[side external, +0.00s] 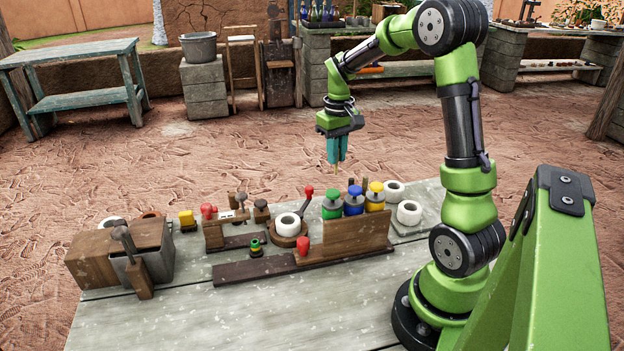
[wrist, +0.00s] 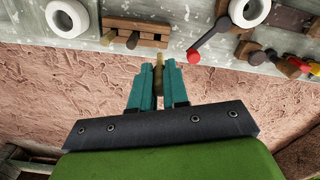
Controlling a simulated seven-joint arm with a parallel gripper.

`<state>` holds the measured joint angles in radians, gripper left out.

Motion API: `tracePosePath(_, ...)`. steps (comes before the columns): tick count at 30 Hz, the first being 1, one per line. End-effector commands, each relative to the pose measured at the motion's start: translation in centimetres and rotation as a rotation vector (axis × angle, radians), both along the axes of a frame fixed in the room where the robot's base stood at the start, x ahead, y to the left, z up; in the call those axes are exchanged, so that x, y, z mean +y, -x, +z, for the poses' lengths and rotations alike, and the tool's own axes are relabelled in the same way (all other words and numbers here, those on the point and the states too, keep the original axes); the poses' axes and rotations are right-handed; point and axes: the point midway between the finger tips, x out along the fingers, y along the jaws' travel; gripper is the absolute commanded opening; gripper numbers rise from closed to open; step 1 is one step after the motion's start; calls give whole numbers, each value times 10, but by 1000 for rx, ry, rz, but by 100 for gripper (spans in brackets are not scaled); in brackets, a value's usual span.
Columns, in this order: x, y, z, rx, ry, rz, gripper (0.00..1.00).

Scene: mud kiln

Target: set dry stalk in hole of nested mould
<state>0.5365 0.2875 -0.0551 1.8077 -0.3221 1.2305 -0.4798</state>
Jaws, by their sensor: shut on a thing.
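My gripper (side external: 337,160) has teal fingers and points down, in the air beyond the far edge of the table. It is shut on a thin brownish dry stalk (wrist: 158,72), whose lower end shows below the fingertips in the side view (side external: 336,171). In the wrist view a wooden block (wrist: 150,27) with short brown pegs on its near side lies above the fingertips, apart from the stalk. It may be the nested mould, but I cannot tell for sure. In the side view it is mostly hidden behind the jars. No hole is clearly visible.
Green, blue and yellow-topped jars (side external: 354,200) stand behind a wooden board (side external: 345,236). A red-knobbed lever (side external: 308,198) rises near a white ring (side external: 288,226). Another white ring (wrist: 67,17) lies left of the block in the wrist view. The table's front (side external: 240,315) is clear.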

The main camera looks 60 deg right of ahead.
Motion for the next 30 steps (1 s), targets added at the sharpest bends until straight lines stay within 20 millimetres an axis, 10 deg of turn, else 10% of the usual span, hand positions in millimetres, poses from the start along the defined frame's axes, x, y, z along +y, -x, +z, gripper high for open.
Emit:
tracePosePath(15,150,-48,2,-2,0,104,0)
tracePosePath(30,152,-46,-20,3,-1,-14,0)
